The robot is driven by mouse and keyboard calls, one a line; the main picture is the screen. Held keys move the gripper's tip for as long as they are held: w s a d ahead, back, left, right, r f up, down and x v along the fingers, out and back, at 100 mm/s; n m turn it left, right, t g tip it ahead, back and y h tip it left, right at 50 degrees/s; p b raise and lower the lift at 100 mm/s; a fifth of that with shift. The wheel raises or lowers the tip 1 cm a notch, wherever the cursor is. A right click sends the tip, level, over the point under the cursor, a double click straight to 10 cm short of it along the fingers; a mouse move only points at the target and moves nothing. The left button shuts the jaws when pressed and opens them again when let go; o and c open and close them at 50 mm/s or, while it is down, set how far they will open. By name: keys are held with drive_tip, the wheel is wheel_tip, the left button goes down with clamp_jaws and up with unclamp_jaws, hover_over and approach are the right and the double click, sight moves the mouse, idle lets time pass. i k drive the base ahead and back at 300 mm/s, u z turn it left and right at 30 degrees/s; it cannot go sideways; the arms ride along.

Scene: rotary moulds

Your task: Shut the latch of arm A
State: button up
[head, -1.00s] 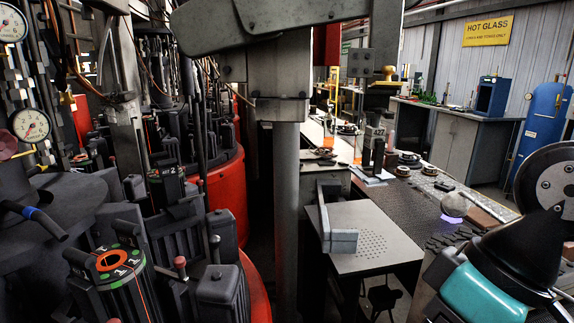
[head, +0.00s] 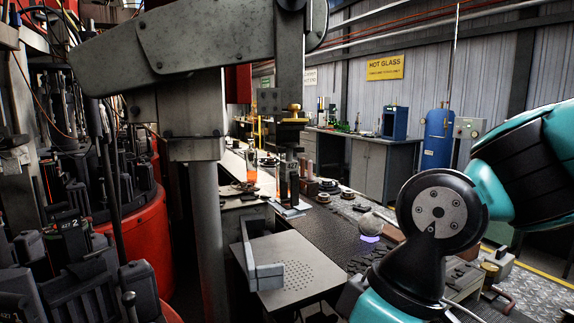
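Black ribbed moulds (head: 92,285) stand at the left around a red drum (head: 138,235); one has a dark block marked 2 (head: 70,232) on top. A grey overhead beam (head: 190,50) sits on a grey post (head: 207,245). A fitting with a brass knob (head: 293,112) shows under its right end. I see no label for arm A and cannot make out its latch. My gripper is outside the view; only teal and black links of my arm show at the right.
A grey perforated plate (head: 275,262) with an upright bracket (head: 264,278) stands right of the post. A dark bench (head: 335,238) with small tools runs behind. A blue tank (head: 437,138) stands at the back right, by a cabinet (head: 370,165).

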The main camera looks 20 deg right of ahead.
sight(294, 109)
drive_tip(key=u, duration=1.4)
drive_tip(key=k, duration=0.95)
drive_tip(key=z, duration=1.05)
